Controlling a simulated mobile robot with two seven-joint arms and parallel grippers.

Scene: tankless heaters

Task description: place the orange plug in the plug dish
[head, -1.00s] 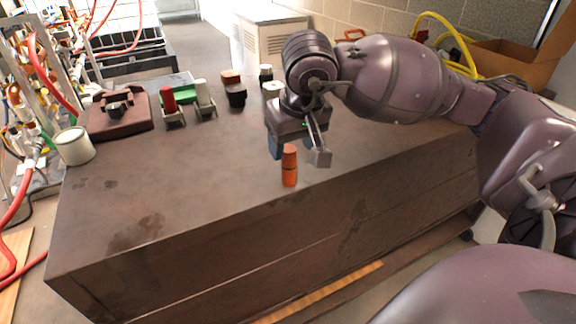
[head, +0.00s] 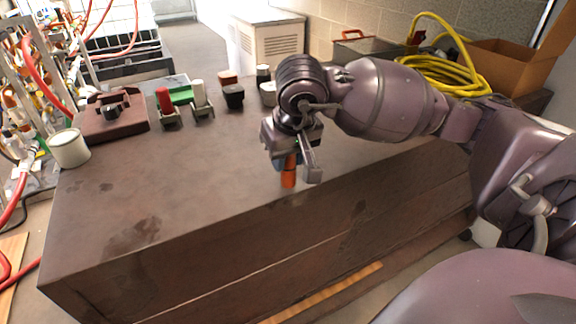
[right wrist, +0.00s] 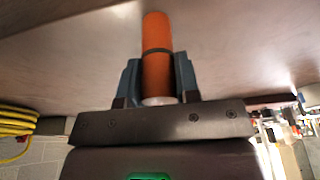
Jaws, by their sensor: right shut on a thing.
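The orange plug (head: 288,178) is an upright orange cylinder near the front edge of the brown bench top. In the right wrist view the plug (right wrist: 157,65) has a dark band and sits between the two blue-grey fingers. My right gripper (head: 294,169) is around the plug from above and shut on it. Whether the plug's base still touches the bench is hard to tell. I cannot tell for certain which container is the plug dish; several small holders stand at the back, one with a red plug (head: 164,99). My left gripper is not in view.
A white cup (head: 69,148) stands at the bench's left edge, near a brown block-like device (head: 112,126). A black holder (head: 234,99) stands behind, left of my right gripper. Yellow hose (head: 440,73) lies at the back right. The bench's front left is clear.

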